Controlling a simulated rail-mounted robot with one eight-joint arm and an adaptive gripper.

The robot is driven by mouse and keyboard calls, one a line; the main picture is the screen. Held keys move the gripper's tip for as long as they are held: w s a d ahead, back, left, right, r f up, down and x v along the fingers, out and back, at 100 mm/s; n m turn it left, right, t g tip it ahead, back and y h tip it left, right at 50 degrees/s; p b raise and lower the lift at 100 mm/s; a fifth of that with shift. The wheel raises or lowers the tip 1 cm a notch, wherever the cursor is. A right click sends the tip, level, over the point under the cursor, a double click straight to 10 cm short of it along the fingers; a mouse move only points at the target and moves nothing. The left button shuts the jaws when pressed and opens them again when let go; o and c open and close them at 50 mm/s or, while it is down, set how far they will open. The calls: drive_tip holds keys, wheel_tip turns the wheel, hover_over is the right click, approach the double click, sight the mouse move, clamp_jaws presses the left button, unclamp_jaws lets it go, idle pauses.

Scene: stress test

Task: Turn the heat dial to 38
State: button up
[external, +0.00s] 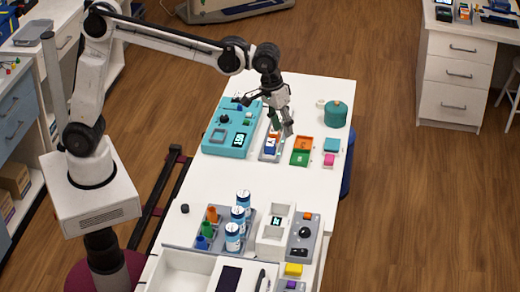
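Two devices with black dials are in view, and their labels are too small to read, so I cannot tell which dial is the heat dial. A teal device (213,146) lies on the far part of the white table, with a black dial (224,119) and a small lit display (240,140). A grey panel (297,256) with a black dial (305,232) stands nearer, beside a white unit with a display (277,220). My gripper (281,127) points down just right of the teal device, above a small grey tray. Its fingers are too small to tell if they are open or shut.
Orange and green bins (300,157) and a teal pot (336,114) stand right of my gripper. Nearer are several white-and-blue bottles (237,216) and coloured tubes in a grey rack. The table's middle (250,175) is clear.

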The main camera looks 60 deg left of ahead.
drive_tip(key=d+f+g, duration=0.1)
drive_tip(key=d+f, duration=0.3)
drive_tip(key=d, duration=0.8)
drive_tip(key=y, duration=0.1)
approach(306, 230)
drive_tip(key=shift+n+g, duration=0.3)
drive_tip(key=shift+n, duration=0.1)
drive_tip(key=f, duration=0.9)
drive_tip(key=shift+w+d+f, duration=0.2)
drive_tip(key=shift+w, duration=0.15)
clamp_jaws()
